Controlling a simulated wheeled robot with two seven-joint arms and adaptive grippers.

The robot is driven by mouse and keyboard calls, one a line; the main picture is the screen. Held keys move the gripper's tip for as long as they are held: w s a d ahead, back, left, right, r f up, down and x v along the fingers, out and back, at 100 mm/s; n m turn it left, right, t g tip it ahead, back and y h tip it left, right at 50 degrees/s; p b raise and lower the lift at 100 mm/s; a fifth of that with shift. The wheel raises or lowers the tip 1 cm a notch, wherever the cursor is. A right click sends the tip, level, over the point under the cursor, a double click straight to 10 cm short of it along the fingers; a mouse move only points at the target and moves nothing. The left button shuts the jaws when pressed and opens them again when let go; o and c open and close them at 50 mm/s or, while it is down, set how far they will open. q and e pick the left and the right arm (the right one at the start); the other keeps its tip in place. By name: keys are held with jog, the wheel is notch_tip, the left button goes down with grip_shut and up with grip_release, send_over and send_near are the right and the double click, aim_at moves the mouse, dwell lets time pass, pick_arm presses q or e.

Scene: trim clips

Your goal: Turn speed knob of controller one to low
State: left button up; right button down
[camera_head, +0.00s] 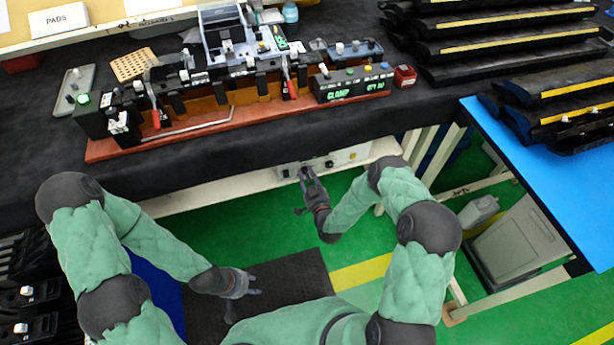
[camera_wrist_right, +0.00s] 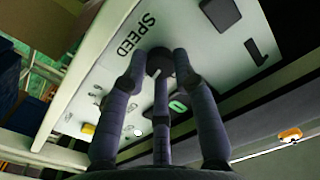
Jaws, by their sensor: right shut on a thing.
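Controller one is a pale panel (camera_head: 345,157) under the front edge of the bench; its face (camera_wrist_right: 205,52) fills much of the right wrist view, with "SPEED" and a large "1" printed on it. The dark round speed knob (camera_wrist_right: 160,60) sits beside the word SPEED. My right gripper (camera_head: 306,172) reaches up to the panel, and in the right wrist view its fingers (camera_wrist_right: 160,72) are closed around the knob. The knob's pointer is too hidden to read. My left gripper (camera_head: 254,283) is empty, with fingers apart, low over the dark floor mat.
A grey bin (camera_head: 515,245) stands right, beneath a blue-topped table (camera_head: 560,170). Green floor is open below.

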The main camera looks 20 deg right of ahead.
jog(key=n+b, duration=0.1)
jog(key=n, duration=0.3)
jog(key=shift+w+r+n, duration=0.1)
jog(key=shift+r+n, duration=0.05)
jog(key=shift+n, duration=0.15)
jog(key=n+b, duration=0.1)
jog(key=n, duration=0.2)
jog(key=shift+n, duration=0.3)
jog(key=n+b, duration=0.1)
jog(key=n, duration=0.3)
jog(key=shift+h, duration=0.3)
jog(key=shift+a+n+b, duration=0.15)
jog(key=shift+n+b, duration=0.25)
jog(key=shift+n, duration=1.1)
jog(key=c, duration=1)
grip_release()
